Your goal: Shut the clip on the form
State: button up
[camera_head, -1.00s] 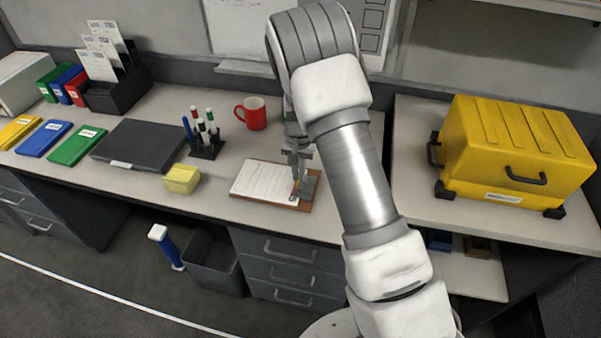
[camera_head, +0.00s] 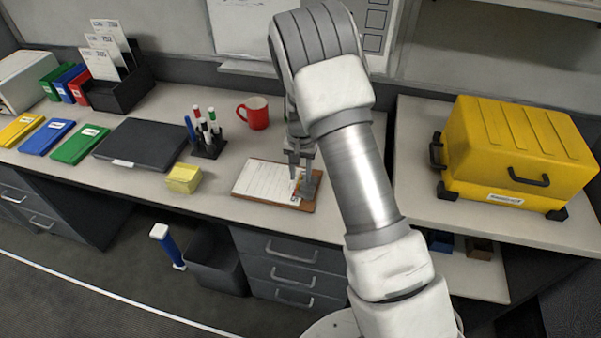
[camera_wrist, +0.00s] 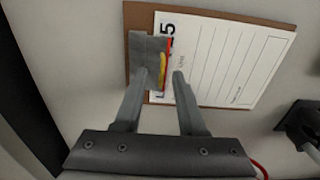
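The brown clipboard (camera_head: 262,201) lies on the desk with a white form (camera_head: 264,183) on it. The form also shows in the wrist view (camera_wrist: 225,60), with ruled lines. The grey clip (camera_wrist: 148,50) is at the board's end by the form's heading, with a red and a yellow stripe along its edge. I cannot tell how far its jaw stands open. My gripper (camera_wrist: 161,75) is open and empty above this end. One finger overlaps the clip in view; the other is over the form. In the head view my gripper (camera_head: 301,172) partly hides the clip.
A red mug (camera_head: 254,113) stands behind the clipboard, and a pen holder (camera_head: 208,147) with several markers to the left. A yellow note block (camera_head: 183,179) is left of the form. A yellow case (camera_head: 520,150) stands on the right desk.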

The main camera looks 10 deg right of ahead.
notch_tip(320, 180, up, 8)
jog(key=p, duration=0.5)
jog(key=shift+r, duration=0.1)
dwell(0.4)
jog(key=s+d+r+n+t, duration=0.1)
jog(key=s+r, duration=0.3)
jog(key=r, duration=0.3)
jog(key=s+r+t+y, duration=0.1)
jog(key=s+r, duration=0.2)
jog(key=r, duration=0.4)
jog(key=s+d+r+n+t, duration=0.1)
jog(key=s+r, duration=0.3)
jog(key=r, duration=0.3)
jog(key=s+d+r+n+t, duration=0.1)
jog(key=s+r, duration=0.2)
jog(key=s, duration=0.6)
jog(key=s+d+r+n+t+h, duration=0.1)
jog(key=s+r, duration=0.3)
jog(key=s, duration=0.5)
jog(key=shift+s+d+n+t, duration=0.25)
jog(key=shift+d+n+t, duration=0.05)
jog(key=shift+d, duration=0.15)
